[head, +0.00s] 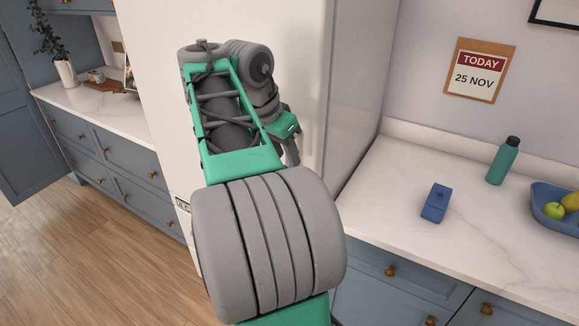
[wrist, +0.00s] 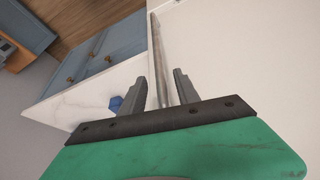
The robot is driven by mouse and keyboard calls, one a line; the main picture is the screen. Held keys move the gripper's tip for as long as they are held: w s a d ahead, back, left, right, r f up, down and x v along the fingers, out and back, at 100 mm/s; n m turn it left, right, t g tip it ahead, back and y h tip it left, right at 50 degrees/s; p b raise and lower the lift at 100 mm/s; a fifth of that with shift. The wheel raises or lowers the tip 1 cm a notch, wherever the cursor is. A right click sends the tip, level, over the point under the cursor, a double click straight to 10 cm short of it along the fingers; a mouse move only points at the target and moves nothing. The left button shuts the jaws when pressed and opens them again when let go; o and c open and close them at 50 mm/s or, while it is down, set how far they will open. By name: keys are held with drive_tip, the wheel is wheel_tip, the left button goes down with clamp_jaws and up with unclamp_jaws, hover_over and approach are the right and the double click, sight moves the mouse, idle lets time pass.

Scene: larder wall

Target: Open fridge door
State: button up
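The fridge (head: 300,60) is a tall white block behind my arm in the head view. Its pale door front (wrist: 245,50) fills the right of the wrist view. A long grey metal bar handle (wrist: 157,50) runs along the door and ends visually between my fingers. My gripper (head: 292,152) is at the fridge's right side in the head view, mostly hidden by my own wrist. In the wrist view my gripper (wrist: 160,88) has its two fingers apart, one on each side of the bar, with gaps visible. The door appears closed.
Right of the fridge, a marble counter (head: 400,235) holds a blue box (head: 436,203), a teal bottle (head: 503,160) and a blue fruit bowl (head: 555,212). A left counter (head: 110,118) carries a plant vase (head: 65,73). Wooden floor (head: 90,250) is clear at left.

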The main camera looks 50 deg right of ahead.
sight(289, 164)
drive_tip(key=b+x, duration=0.1)
drive_tip(key=x, duration=0.3)
drive_tip(key=shift+d+f, duration=0.1)
drive_tip(key=shift+f, duration=0.05)
drive_tip(key=shift+c, duration=0.6)
clamp_jaws()
idle(0.6)
